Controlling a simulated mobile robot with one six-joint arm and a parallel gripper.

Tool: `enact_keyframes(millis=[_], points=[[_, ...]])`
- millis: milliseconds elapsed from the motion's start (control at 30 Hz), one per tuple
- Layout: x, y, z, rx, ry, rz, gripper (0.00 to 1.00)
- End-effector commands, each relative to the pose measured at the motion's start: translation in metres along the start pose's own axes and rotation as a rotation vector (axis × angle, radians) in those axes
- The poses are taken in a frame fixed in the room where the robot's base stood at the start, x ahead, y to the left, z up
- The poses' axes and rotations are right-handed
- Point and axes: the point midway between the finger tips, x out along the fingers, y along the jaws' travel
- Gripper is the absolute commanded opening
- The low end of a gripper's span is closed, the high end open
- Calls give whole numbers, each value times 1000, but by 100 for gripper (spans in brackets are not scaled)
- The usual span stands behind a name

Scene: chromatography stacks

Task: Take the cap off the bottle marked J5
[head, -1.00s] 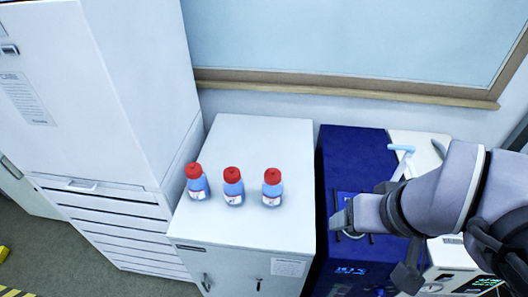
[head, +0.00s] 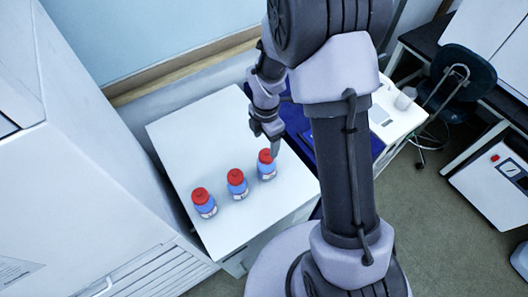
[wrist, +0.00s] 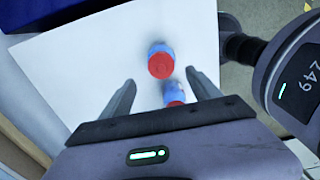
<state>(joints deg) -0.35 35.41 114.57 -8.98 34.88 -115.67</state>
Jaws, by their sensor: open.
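Three bottles with red caps and blue contents stand upright in a row on a white cabinet: a left one (head: 204,204), a middle one (head: 237,185) and a right one (head: 266,167). Their labels are too small to read, so I cannot tell which is J5. My gripper (head: 274,148) points down close to the right bottle, partly overlapping it in the head view. In the wrist view my open gripper (wrist: 160,80) has empty jaws. One red-capped bottle (wrist: 160,63) shows between and beyond the fingertips. Another bottle (wrist: 171,90) is partly hidden by the gripper body.
The white cabinet top (head: 195,130) is clear around the bottles. A dark blue instrument (head: 296,118) stands right of it, partly behind my arm. A tall white unit (head: 90,160) stands on the left. A chair (head: 455,85) is at the far right.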

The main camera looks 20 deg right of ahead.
Motion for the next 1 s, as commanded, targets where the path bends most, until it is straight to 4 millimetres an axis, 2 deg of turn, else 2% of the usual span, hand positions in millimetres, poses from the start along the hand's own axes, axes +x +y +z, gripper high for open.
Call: enact_keyframes(millis=[33, 167, 400, 667, 900, 1000], points=[[10, 0, 0, 1, 1, -2, 71], [23, 0, 0, 3, 1, -1, 71], [67, -2, 2, 3, 1, 0, 71], [70, -1, 2, 3, 0, 2, 71], [70, -1, 2, 3, 0, 2, 24], [70, -1, 2, 3, 0, 2, 8]])
